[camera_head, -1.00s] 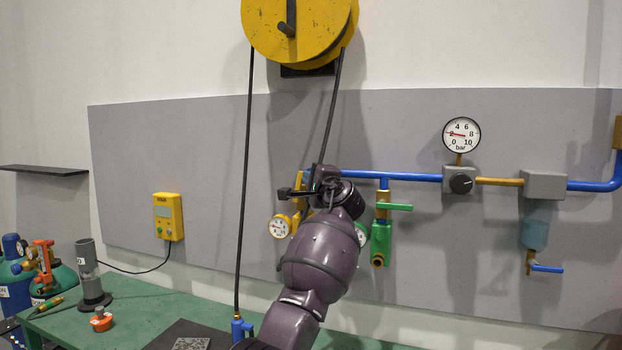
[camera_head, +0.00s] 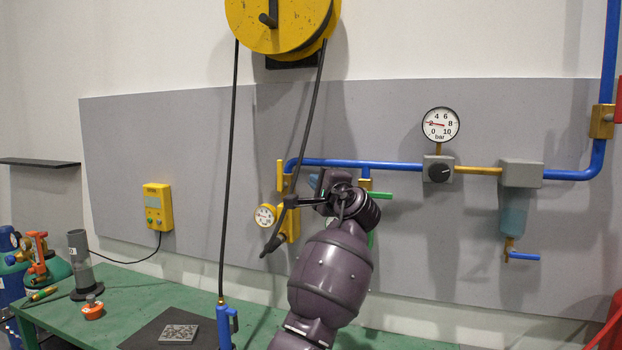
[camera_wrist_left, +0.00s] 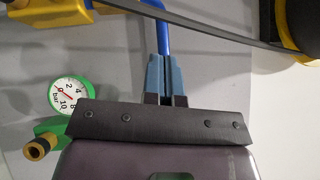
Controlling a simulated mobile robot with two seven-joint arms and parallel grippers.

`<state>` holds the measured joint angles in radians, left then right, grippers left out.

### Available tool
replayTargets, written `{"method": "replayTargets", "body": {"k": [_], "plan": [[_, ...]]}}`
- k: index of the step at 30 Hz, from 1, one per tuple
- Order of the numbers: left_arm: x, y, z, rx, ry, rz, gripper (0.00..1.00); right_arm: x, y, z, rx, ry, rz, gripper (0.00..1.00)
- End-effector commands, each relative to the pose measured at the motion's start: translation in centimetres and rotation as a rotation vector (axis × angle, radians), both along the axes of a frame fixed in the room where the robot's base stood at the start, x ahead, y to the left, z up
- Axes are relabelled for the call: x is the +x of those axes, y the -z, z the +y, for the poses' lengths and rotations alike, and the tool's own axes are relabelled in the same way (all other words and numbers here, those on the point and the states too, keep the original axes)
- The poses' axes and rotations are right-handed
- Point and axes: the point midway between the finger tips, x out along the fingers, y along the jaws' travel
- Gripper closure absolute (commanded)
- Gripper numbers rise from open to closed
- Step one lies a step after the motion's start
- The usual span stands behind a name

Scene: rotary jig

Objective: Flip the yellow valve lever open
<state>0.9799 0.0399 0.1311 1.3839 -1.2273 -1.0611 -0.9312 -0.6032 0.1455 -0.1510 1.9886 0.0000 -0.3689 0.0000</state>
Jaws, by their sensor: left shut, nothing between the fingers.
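The yellow valve (camera_head: 282,223), with a white gauge (camera_head: 265,215), sits at the left end of the blue pipe. Its yellow lever (camera_head: 280,174) stands upright along the pipe drop. My left gripper (camera_head: 316,182) is shut and empty, to the right of the lever and apart from it; my wrist partly hides the fingers. In the left wrist view the closed blue-grey fingers (camera_wrist_left: 166,72) point toward the wall near the blue pipe. Part of the yellow valve (camera_wrist_left: 48,14) shows at the top left there; I cannot make out the lever clearly. My right gripper is not in view.
A green lever (camera_head: 379,195) and green-rimmed gauge (camera_wrist_left: 67,95) are close to my wrist. A black hose (camera_head: 312,100) hangs from the yellow reel (camera_head: 285,18) past my gripper. A regulator (camera_head: 438,170) is at the right. The grey panel (camera_head: 160,130) is clear at upper left.

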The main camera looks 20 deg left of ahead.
Motion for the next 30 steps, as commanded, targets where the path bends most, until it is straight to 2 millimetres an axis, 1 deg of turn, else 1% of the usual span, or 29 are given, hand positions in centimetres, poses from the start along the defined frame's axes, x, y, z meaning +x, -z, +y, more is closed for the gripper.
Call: {"method": "replayTargets", "body": {"k": [3, 9, 16, 25, 28, 30], "plan": [[-1.0, 0.4, -1.2, -0.001, 0.001, 0.001, 1.00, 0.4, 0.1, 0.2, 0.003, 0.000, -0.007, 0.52], [-1.9, 0.5, -2.0, -0.001, -0.001, 0.000, 1.00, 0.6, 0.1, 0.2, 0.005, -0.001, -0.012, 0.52], [-2.0, 0.5, -2.1, 0.000, -0.001, 0.000, 1.00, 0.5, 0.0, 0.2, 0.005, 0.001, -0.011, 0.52], [-1.9, 0.5, -2.1, -0.005, 0.000, -0.005, 1.00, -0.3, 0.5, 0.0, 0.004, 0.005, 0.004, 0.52], [-1.9, 0.4, -2.2, -0.027, 0.015, -0.042, 1.00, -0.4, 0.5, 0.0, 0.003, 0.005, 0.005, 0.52], [-1.5, 0.2, -2.6, -0.064, 0.060, -0.094, 1.00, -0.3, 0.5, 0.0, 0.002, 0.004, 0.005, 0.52]]}}
